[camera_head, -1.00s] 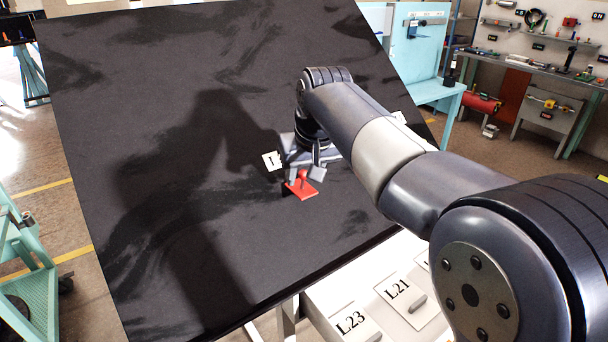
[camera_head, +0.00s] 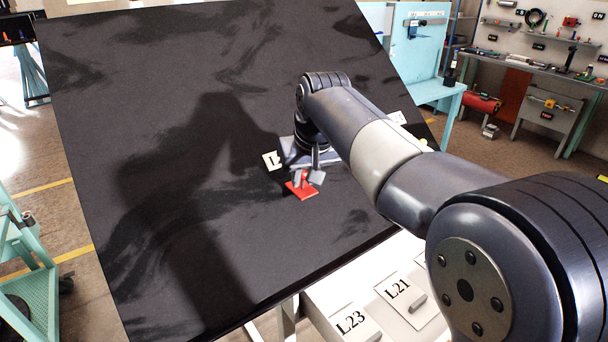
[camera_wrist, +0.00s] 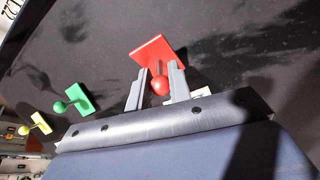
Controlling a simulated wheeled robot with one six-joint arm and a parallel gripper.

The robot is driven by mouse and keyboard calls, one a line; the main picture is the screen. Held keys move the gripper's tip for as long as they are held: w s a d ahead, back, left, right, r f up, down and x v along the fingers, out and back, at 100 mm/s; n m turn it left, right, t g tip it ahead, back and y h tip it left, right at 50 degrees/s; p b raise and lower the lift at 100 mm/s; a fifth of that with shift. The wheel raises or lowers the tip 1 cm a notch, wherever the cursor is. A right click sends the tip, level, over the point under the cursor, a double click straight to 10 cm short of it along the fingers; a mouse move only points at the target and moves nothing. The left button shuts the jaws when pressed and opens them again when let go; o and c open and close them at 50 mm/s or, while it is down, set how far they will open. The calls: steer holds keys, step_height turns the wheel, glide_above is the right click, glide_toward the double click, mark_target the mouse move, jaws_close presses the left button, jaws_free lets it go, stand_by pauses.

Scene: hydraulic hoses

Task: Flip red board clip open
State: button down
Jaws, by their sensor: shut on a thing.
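The red board clip is on the black tilted board (camera_head: 120,130). It has a flat red plate (camera_head: 302,190) and a knob; in the wrist view the plate (camera_wrist: 158,50) is beyond the fingertips and the round knob (camera_wrist: 160,86) is between the fingers. My gripper (camera_head: 308,177) is at the clip, and in the wrist view its two grey fingers (camera_wrist: 158,80) are shut on the knob. In the head view my fingers hide part of the knob. How far the clip is turned cannot be told.
In the wrist view a green clip (camera_wrist: 74,101) and a yellow clip (camera_wrist: 35,127) lie to the left of the red one. A white label (camera_head: 271,161) is beside my gripper. The board's lower left is clear. White panels marked L21 and L23 (camera_head: 350,323) are below its front edge.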

steer(key=shift+r+p, duration=0.2)
steer(key=shift+p, duration=0.2)
steer(key=p, duration=0.2)
steer(key=r+g+p, duration=0.1)
steer(key=p, duration=0.2)
steer(key=shift+w+a+h, duration=0.15)
steer(key=shift+w+h, duration=0.1)
steer(key=shift+h, duration=0.15)
steer(key=p, duration=0.2)
steer(key=g+p, duration=0.1)
steer(key=p, duration=0.1)
steer(key=shift+w+a+r+g+h, duration=0.2)
steer(key=shift+w+g+h, duration=0.1)
steer(key=shift+h, duration=0.1)
steer(key=shift+w+a+g+h+p, duration=0.25)
steer(key=shift+w+g+h+p, duration=0.25)
steer(key=shift+g+p, duration=0.4)
steer(key=shift+w+a+g+h, duration=0.2)
steer(key=shift+g+h, duration=0.4)
steer(key=c, duration=1.4)
jaws_free()
steer(key=shift+o, duration=0.2)
